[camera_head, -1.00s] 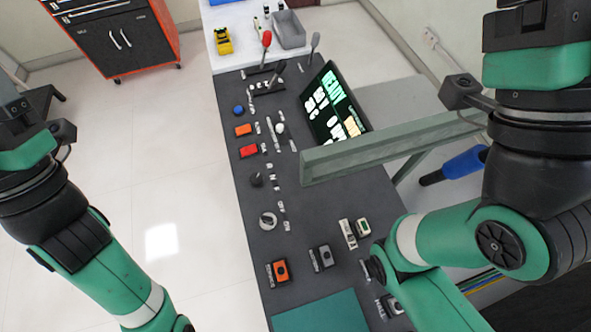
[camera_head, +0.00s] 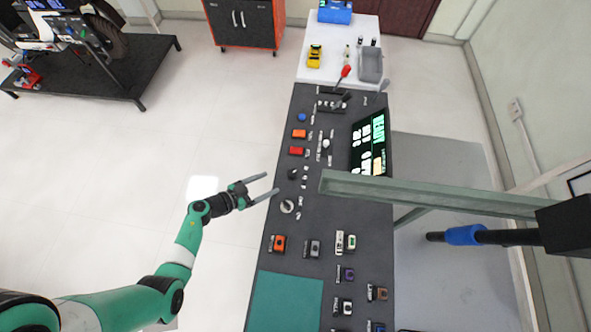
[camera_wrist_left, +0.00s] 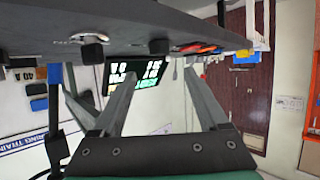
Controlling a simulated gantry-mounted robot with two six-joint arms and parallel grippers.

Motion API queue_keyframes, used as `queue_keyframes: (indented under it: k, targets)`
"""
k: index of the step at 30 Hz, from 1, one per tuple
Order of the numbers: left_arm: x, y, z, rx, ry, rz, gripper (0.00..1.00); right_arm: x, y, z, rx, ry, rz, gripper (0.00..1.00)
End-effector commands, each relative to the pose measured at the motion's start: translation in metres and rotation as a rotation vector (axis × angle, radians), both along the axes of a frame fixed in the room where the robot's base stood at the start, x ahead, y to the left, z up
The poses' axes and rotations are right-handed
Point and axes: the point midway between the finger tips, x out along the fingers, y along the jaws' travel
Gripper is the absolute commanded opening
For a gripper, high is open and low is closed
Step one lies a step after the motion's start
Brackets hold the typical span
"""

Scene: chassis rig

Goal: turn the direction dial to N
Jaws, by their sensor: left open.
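The direction dial appears to be the small black knob (camera_head: 292,174) near the left edge of the dark control panel (camera_head: 330,215), with small white letter marks to its right. Its pointing direction is too small to read. My left gripper (camera_head: 272,183) is open and empty just left of the panel, its two fingers pointing at the black knob without visible contact. In the left wrist view the open fingers (camera_wrist_left: 160,76) reach toward the panel edge, with the black knob (camera_wrist_left: 158,46) between and beyond them. My right gripper is not in view.
A silver rotary switch (camera_head: 287,206) sits just nearer than the black knob. Red (camera_head: 296,151) and orange (camera_head: 299,133) buttons lie beyond it. A lit screen (camera_head: 370,145) and a grey-green bar (camera_head: 420,190) stand to the right.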

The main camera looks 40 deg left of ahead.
Motion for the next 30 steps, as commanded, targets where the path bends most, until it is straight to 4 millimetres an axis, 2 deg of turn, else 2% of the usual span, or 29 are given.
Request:
queue_keyframes:
  k: [5, 12, 18, 23, 30]
  targets:
    - [0.015, -0.003, -0.011, 0.002, -0.002, -0.004, 0.77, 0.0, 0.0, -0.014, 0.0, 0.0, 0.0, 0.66]
    - [0.064, -0.011, -0.034, 0.003, -0.005, -0.007, 0.77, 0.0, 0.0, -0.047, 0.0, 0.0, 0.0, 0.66]
    - [0.096, -0.016, -0.045, 0.003, -0.004, -0.005, 0.77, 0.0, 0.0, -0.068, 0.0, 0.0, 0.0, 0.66]
    - [0.107, -0.018, -0.045, 0.002, -0.003, -0.002, 0.77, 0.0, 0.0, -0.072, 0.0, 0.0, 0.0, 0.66]
    - [0.107, -0.018, -0.044, 0.002, -0.003, -0.002, 0.75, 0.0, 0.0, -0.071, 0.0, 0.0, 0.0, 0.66]
